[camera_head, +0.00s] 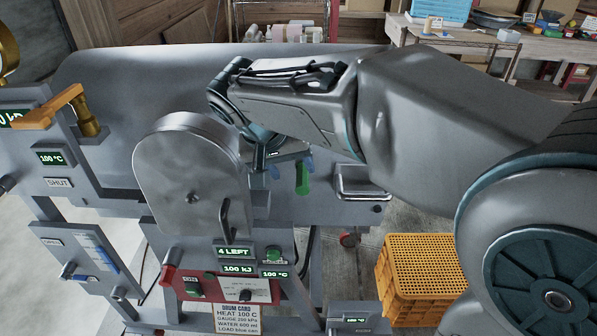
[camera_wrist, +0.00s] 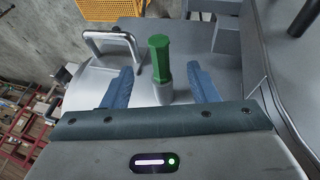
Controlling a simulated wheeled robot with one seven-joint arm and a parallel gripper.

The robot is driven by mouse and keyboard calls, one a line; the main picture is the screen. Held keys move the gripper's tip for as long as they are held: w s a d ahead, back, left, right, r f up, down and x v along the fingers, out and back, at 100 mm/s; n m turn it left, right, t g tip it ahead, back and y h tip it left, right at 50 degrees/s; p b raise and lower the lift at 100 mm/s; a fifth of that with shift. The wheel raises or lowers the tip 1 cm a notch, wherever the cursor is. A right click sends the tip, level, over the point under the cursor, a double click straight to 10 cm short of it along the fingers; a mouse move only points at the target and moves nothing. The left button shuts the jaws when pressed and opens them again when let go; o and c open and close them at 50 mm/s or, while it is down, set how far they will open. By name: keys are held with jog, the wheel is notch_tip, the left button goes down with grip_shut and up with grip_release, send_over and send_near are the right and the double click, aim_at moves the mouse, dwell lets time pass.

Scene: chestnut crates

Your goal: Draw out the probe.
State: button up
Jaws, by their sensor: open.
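The probe shows as a green faceted handle (camera_head: 302,178) on the front of the grey drum machine, right of its rounded door. In the wrist view the green handle (camera_wrist: 160,58) stands on a pale grey collar on a grey surface. My gripper (camera_head: 291,167) is open, with its blue fingers near the handle. In the wrist view my gripper (camera_wrist: 162,88) has one finger on each side of the handle and collar, with gaps on both sides. I cannot tell whether the fingertips reach as deep as the handle.
A metal bar handle (camera_wrist: 115,42) stands close left of the probe in the wrist view; this bar handle (camera_head: 362,184) is right of it in the head view. The rounded door (camera_head: 190,175) is to the left. An orange crate (camera_head: 420,270) stands on the floor. Displays include "4 LEFT" (camera_head: 234,252).

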aim_at(300, 185)
jog(key=x, duration=0.6)
jog(key=shift+w+d+f, duration=0.1)
jog(key=shift+f, duration=0.1)
grip_shut()
jog(key=shift+s, duration=0.65)
dwell(0.3)
